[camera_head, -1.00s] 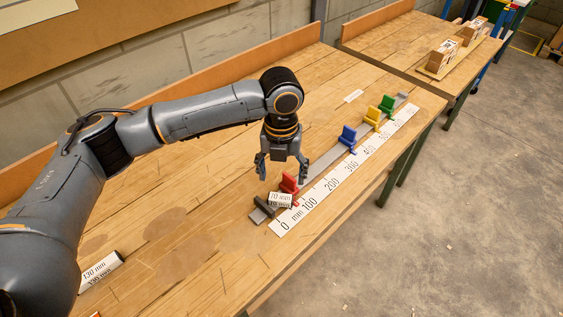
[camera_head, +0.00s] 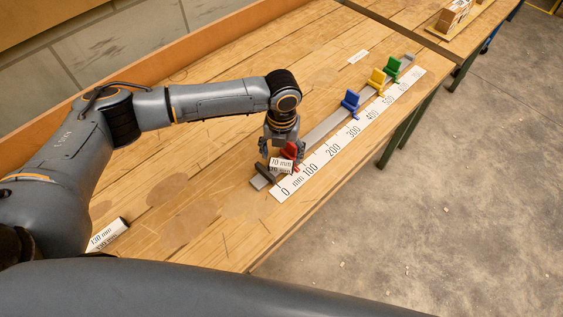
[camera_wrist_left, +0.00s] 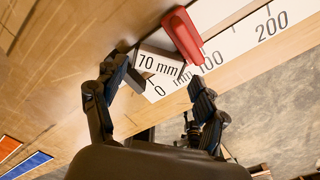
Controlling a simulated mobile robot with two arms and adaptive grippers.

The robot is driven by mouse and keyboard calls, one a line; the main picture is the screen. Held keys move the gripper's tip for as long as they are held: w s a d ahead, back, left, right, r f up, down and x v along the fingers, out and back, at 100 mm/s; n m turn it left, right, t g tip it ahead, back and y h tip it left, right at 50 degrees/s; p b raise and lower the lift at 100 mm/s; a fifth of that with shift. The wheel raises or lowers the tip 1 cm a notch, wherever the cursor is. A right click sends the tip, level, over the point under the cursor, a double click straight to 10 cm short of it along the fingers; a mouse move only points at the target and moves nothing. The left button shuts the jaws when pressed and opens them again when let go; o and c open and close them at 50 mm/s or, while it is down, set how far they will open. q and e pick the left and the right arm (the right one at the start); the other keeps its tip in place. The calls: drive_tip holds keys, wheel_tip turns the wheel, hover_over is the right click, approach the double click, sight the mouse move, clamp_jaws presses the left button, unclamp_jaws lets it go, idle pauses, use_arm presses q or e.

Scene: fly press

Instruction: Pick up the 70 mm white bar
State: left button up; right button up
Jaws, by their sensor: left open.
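The 70 mm white bar (camera_head: 281,164) lies at the near end of the grey rail (camera_head: 325,129), between a dark end stop (camera_head: 264,172) and the red stop (camera_head: 291,150). My left gripper (camera_head: 280,152) points down just above and behind the bar, open, its fingers partly overlapping the red stop in the head view. In the left wrist view the bar (camera_wrist_left: 160,64) shows its label just beyond and between the open fingertips (camera_wrist_left: 158,84), with the red stop (camera_wrist_left: 183,36) beside it. Contact with the bar cannot be told. My right gripper is out of view.
A white scale (camera_head: 345,140) runs along the rail. Blue (camera_head: 350,103), yellow (camera_head: 377,81) and green (camera_head: 392,68) stops stand farther along. A 130 mm bar (camera_head: 108,234) lies at the left. The wooden bench (camera_head: 200,215) is clear between.

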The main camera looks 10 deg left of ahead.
sight(281, 163)
use_arm(q)
wheel_tip(281, 163, down, 3)
drive_tip(key=shift+s+f, duration=0.1)
drive_tip(key=shift+f, duration=0.05)
drive_tip(key=c, duration=0.7)
drive_tip(key=shift+c, duration=0.7)
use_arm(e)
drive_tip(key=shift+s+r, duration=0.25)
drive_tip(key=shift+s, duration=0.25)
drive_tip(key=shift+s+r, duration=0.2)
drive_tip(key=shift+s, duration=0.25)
